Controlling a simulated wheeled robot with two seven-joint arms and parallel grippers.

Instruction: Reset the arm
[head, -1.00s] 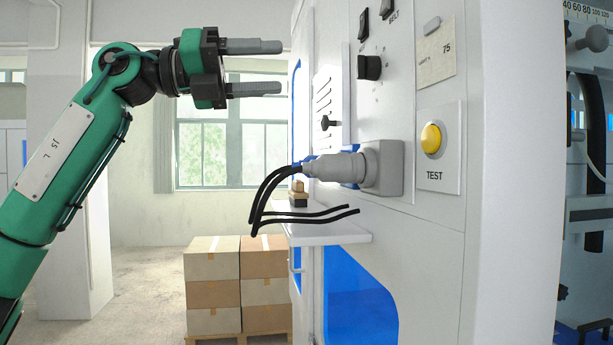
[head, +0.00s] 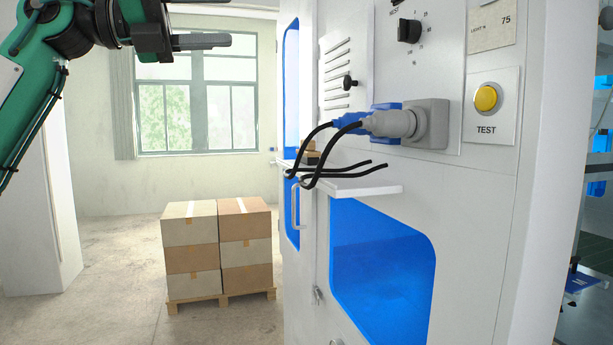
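My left gripper (head: 205,22) is at the top left of the head view, on my green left arm (head: 30,90). One grey finger (head: 203,41) shows whole, with nothing against it; the upper finger is cut off by the top edge. The gripper is open and empty, and well apart from the machine in the picture. My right gripper and arm are not in view.
A white machine (head: 450,215) fills the right side, with a grey plug (head: 390,123) in its socket, black cables (head: 320,155) over a small shelf (head: 355,183), a knob (head: 409,30) and a yellow TEST button (head: 486,98). Boxes (head: 190,232) stand on a pallet behind. The floor (head: 105,285) at left is clear.

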